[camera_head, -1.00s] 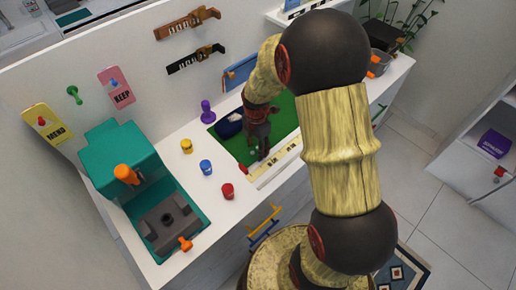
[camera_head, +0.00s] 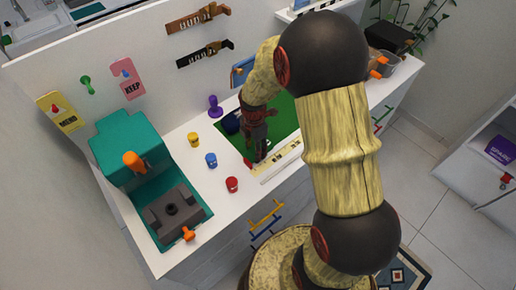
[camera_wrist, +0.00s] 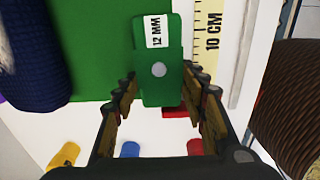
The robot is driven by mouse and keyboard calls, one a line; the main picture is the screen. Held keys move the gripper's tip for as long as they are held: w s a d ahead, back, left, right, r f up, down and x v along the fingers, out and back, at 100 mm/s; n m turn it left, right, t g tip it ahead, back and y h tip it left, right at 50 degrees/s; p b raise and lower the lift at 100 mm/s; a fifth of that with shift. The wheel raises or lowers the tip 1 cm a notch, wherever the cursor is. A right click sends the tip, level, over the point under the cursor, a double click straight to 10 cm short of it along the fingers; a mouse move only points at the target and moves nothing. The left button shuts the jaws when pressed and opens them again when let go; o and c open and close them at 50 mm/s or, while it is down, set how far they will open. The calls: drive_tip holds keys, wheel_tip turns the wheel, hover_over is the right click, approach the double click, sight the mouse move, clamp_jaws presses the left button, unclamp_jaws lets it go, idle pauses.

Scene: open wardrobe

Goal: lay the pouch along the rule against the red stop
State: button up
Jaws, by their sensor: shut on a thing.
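The green pouch (camera_wrist: 172,88), with a white "12 MM" label and a silver snap, lies lengthwise between the fingers of my gripper (camera_wrist: 165,100), which is shut on it. In the head view my gripper (camera_head: 256,152) is low over the green mat (camera_head: 284,118), beside the rule (camera_head: 280,160); the pouch is hidden there.
A dark blue knitted thing (camera_wrist: 42,70) lies left of the pouch. Yellow (camera_head: 193,139), blue (camera_head: 211,160) and red (camera_head: 232,185) pots stand on the white top. A teal stand (camera_head: 125,150) with a grey block (camera_head: 172,209) is at the left.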

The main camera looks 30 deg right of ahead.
drive_tip(key=shift+a, duration=0.3)
drive_tip(key=shift+c, duration=0.2)
drive_tip(key=shift+a, duration=1)
drive_tip(key=o, duration=1.2)
drive_tip(key=r, duration=1.2)
drive_tip(key=shift+w+d, duration=0.15)
drive_tip(key=shift+d, duration=0.05)
